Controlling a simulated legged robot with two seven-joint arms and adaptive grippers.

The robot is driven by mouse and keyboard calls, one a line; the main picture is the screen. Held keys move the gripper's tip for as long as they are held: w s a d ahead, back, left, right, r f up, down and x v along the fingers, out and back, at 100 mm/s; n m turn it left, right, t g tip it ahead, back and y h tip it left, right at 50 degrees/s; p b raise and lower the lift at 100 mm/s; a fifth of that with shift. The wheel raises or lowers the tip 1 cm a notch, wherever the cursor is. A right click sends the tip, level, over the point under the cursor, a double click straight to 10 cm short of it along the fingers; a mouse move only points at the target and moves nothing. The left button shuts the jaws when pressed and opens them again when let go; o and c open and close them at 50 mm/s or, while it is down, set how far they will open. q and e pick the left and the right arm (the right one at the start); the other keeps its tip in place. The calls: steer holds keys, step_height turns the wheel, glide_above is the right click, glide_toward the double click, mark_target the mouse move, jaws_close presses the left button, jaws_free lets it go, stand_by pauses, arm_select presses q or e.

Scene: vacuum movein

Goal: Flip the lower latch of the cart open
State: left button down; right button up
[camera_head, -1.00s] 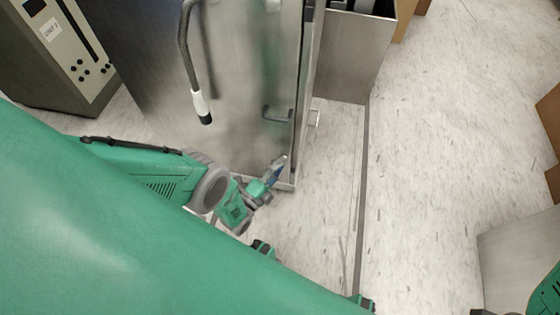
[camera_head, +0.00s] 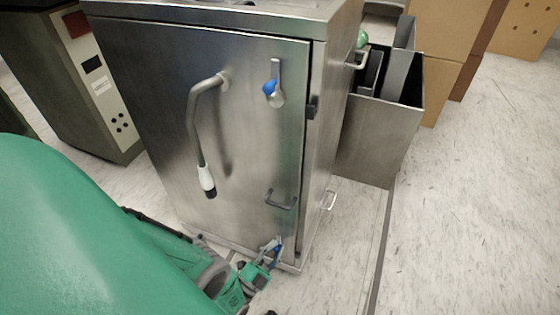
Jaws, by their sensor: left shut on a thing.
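The steel cart (camera_head: 150,90) stands in front of me with its door facing me. The lower latch (camera_head: 277,246) is a small blue and metal piece near the door's bottom right corner, partly hidden by my gripper. My left gripper (camera_head: 270,254) reaches it from below left and is shut on it. The upper latch (camera_head: 271,88), with a blue knob, sits near the door's top right edge. The door looks shut. My right gripper is out of view.
A bent handle with a white grip (camera_head: 207,178) and a small grey handle (camera_head: 281,200) stick out from the door. A control cabinet (camera_head: 85,80) stands at left, an open metal bin (camera_head: 375,140) and cardboard boxes (camera_head: 435,85) at right. The right floor is clear.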

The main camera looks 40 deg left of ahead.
arm_select(q)
steer(key=shift+s+a+f, duration=0.15)
steer(key=shift+a+f, duration=0.05)
steer(key=shift+f, duration=0.05)
steer(key=c, duration=1.5)
jaws_free()
steer(key=shift+o, duration=0.2)
steer(key=shift+d, duration=0.1)
steer(key=shift+r, duration=0.1)
